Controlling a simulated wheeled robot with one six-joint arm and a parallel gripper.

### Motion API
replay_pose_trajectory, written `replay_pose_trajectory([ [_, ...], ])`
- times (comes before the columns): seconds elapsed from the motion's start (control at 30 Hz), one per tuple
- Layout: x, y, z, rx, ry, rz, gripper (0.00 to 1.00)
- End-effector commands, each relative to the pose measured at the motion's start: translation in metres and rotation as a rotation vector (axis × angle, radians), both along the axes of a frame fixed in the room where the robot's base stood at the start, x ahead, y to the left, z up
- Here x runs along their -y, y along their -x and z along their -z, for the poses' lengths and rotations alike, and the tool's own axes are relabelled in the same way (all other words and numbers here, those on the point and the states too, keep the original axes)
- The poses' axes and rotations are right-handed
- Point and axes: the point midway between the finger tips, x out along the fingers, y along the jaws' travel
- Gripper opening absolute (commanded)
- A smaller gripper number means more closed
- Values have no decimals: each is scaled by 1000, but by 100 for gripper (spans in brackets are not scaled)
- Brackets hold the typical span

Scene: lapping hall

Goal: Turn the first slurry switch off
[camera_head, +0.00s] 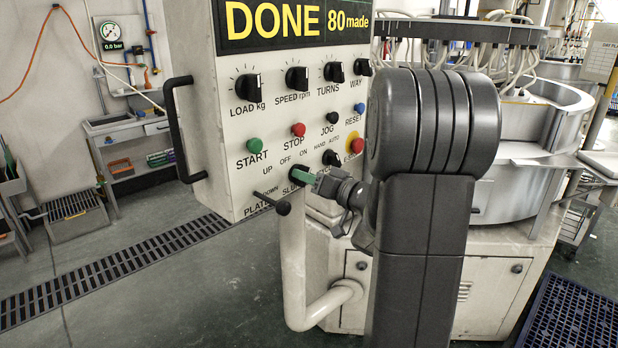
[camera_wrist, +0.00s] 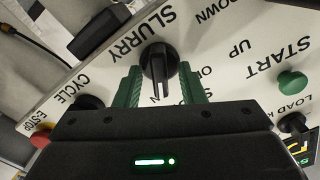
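The slurry switch is a black rotary knob (camera_wrist: 158,62) on the pale control panel (camera_head: 232,190), above the SLURRY label in the head view. It also shows in the head view (camera_head: 296,172), partly covered by my gripper. My gripper (camera_wrist: 161,76) has green fingers, one on each side of the knob, and is open. Small gaps seem to show between fingers and knob; contact is unclear. The knob's grip bar points toward my gripper's body in the wrist view. The OFF and ON marks are partly hidden there, so I cannot tell its setting.
The cycle knob (camera_head: 331,158), red STOP button (camera_head: 298,130) and green START button (camera_head: 254,145) are close by. A black platen lever (camera_head: 272,203) sticks out below left. The panel's black handle (camera_head: 176,130) is at left. The display (camera_head: 290,20) reads DONE, 80 made.

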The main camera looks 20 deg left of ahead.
Motion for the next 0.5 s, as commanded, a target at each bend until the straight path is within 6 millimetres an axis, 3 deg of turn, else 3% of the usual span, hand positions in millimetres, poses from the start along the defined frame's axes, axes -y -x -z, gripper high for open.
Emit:
replay_pose_trajectory([
  [0.17, 0, 0, 0, 0, 0, 0, 36],
  [0.37, 0, 0, 0, 0, 0, 0, 0],
  [0.5, 0, 0, 0, 0, 0, 1, 0],
])
